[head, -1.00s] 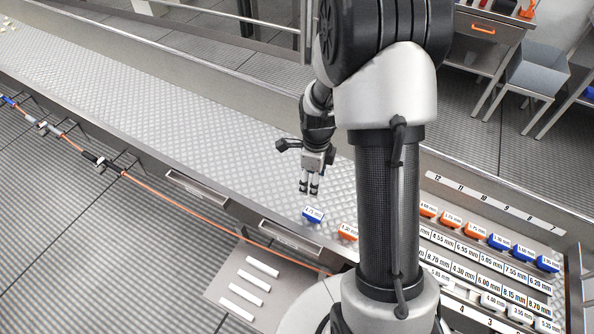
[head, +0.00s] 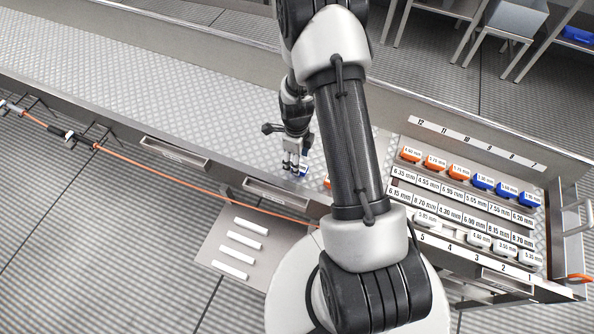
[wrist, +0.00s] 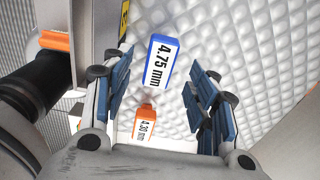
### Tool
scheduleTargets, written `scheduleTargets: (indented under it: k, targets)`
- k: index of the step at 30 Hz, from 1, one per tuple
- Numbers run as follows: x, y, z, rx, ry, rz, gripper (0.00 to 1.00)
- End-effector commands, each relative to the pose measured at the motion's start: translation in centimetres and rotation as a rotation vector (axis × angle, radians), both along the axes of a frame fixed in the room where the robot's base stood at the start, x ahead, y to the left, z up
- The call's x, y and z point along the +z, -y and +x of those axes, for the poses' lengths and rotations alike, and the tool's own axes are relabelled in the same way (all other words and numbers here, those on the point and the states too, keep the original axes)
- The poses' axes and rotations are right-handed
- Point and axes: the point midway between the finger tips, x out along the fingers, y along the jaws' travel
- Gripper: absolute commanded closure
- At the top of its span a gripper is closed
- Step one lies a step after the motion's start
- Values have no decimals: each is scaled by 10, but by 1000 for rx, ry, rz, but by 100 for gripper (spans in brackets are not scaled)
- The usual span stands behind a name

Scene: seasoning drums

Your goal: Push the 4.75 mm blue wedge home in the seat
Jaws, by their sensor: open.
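The blue wedge (wrist: 160,62), with a white label reading 4.75 mm, lies on the dimpled metal bench. In the head view it is a small blue patch (head: 304,170) partly hidden by the fingers. My gripper (head: 294,168) is low over the bench at this wedge. In the wrist view my gripper (wrist: 160,85) is open, with blue-padded fingers on either side and the wedge between and beyond them; I see no contact. I cannot tell which place is the seat.
An orange wedge (wrist: 143,124) labelled 4.30 mm lies close by on the bench (head: 170,95). A rack (head: 460,185) of labelled orange, blue and white wedges stands at right. White strips (head: 240,239) lie on a lower plate. The bench to the left is clear.

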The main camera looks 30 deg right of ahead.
Motion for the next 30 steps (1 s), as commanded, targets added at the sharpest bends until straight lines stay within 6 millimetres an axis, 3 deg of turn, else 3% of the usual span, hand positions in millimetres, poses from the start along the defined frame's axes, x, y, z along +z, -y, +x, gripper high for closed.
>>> scheduleTargets:
  k: [10, 18, 30]
  targets:
    - [-47, 1, -1, 0, -1, 0, 47]
    - [-50, 1, -1, 0, 1, -1, 47]
    - [-50, 1, -1, 0, 0, 0, 73]
